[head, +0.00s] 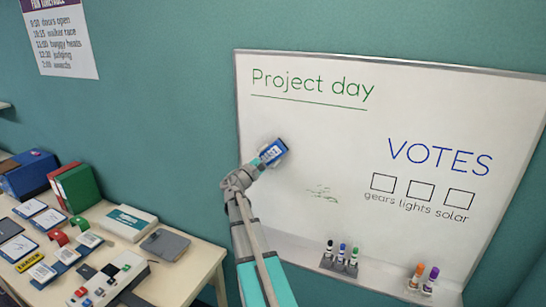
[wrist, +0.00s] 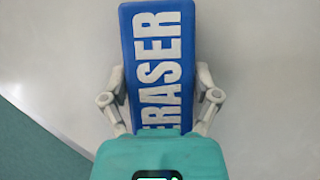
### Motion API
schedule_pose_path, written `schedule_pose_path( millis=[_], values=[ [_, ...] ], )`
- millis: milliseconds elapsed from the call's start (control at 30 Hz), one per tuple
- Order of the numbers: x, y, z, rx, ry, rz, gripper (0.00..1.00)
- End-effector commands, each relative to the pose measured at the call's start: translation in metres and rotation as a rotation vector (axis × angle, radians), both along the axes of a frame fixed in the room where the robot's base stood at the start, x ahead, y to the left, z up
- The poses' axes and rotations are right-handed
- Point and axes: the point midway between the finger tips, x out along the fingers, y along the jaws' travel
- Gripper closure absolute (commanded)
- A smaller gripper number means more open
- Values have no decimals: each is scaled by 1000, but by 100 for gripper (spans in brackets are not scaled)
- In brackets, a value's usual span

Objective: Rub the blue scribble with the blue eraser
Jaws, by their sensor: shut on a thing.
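My gripper (head: 260,163) is shut on the blue eraser (head: 273,152), at the left part of the whiteboard (head: 300,140), below the green "Project day" heading. In the wrist view the eraser (wrist: 157,45) stands lengthwise between my two grey fingers, its white "ERASER" lettering facing the camera. I cannot tell whether its far face touches the board. No blue scribble shows; the patch behind the eraser is hidden. A faint green scribble (head: 322,193) is on the board to the lower right of my gripper.
Blue "VOTES" lettering (head: 440,157) and black boxes are at the board's right. The ledge below holds several markers (head: 340,257) in a holder and two more (head: 424,279). A cluttered table (head: 185,284) stands at the left.

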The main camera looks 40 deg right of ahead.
Motion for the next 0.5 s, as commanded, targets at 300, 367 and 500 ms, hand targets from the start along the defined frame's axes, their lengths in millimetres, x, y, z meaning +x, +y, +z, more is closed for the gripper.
schedule_pose_path(
  millis=[300,367,500],
  values=[
    [20,5,0,1,0,1,59],
    [22,5,0,1,0,1,59],
    [24,6,0,1,0,1,59]
  ],
)
